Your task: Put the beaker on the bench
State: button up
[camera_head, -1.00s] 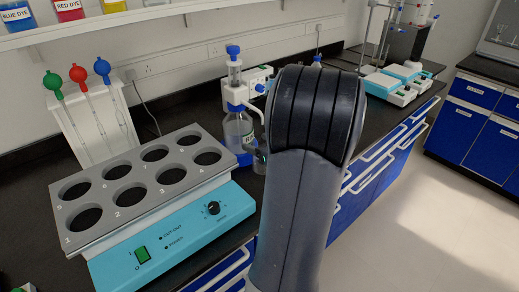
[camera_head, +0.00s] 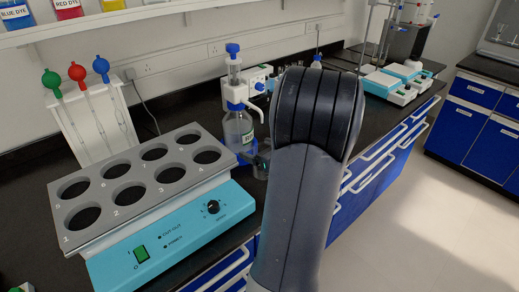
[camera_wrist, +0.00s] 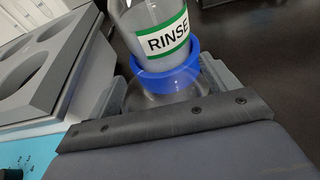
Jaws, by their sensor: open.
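The clear glass beaker (camera_wrist: 155,95) is between the two fingers of my gripper (camera_wrist: 165,90) in the wrist view. My gripper is open, with one finger on each side of the beaker; I cannot tell whether either touches it. The beaker stands just in front of the blue base (camera_wrist: 178,75) of the bottle labelled RINSE (camera_wrist: 160,30). In the head view the beaker (camera_head: 260,168) is small, partly hidden beside my arm. My arm hides most of my gripper there. The black bench (camera_head: 165,118) runs along the wall.
A grey block with several numbered holes (camera_head: 140,180) on a turquoise unit stands close to the left. The dispenser bottle (camera_head: 238,130) stands behind the beaker. A pipette stand (camera_head: 95,125) is at the back left. Turquoise devices (camera_head: 385,85) stand farther right.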

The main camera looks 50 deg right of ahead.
jog(key=shift+r, duration=0.2)
jog(key=v, duration=1.2)
jog(key=shift+d, duration=0.1)
